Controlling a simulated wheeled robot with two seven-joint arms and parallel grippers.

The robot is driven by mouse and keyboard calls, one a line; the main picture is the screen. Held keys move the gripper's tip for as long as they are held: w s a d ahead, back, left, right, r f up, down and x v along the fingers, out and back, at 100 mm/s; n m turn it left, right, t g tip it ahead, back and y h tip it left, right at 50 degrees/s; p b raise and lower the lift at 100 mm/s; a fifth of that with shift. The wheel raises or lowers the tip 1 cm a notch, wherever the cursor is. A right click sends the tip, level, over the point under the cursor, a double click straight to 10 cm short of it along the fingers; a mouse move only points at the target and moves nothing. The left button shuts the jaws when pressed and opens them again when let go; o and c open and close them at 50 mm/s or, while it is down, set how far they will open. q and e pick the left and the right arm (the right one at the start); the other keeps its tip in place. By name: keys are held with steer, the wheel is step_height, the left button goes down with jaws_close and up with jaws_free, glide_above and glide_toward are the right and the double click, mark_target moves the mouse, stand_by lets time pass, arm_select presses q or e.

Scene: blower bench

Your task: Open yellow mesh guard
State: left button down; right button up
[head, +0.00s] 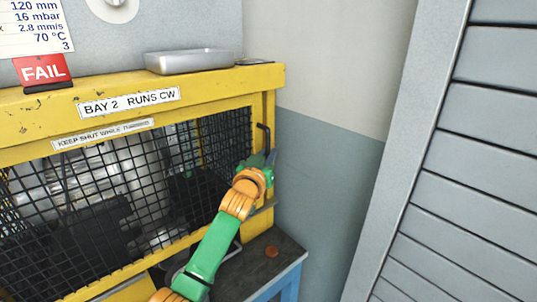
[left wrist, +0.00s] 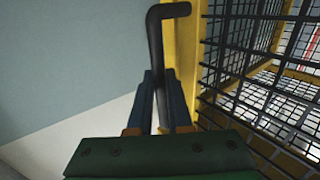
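The yellow mesh guard (head: 188,227) covers the front of the yellow-framed bay in the head view. Its black mesh and yellow edge (left wrist: 184,50) show at the right in the left wrist view. A black bent rod handle (head: 265,130) stands at the guard's right end; in the left wrist view the handle (left wrist: 155,42) rises between my fingers and bends right at its top. My left gripper (head: 266,158) is at this handle, its fingertips (left wrist: 158,76) close against both sides of the rod. The guard appears shut; a small gap could not be told. My right gripper is out of view.
A metal tray (head: 188,61) sits on the yellow top beam (head: 40,97), near a red FAIL tag (head: 43,71). A dark blue-legged bench (head: 290,250) with a small reddish-brown round object (head: 271,252) is below right. A grey slatted panel (head: 470,170) stands further right.

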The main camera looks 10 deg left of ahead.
arm_select(q)
steer(key=c, duration=1.1)
jaws_free()
steer(key=shift+f, duration=0.1)
steer(key=shift+c, duration=0.2)
steer(key=s+b, duration=0.1)
steer(key=s, duration=0.6)
steer(key=shift+a, duration=0.3)
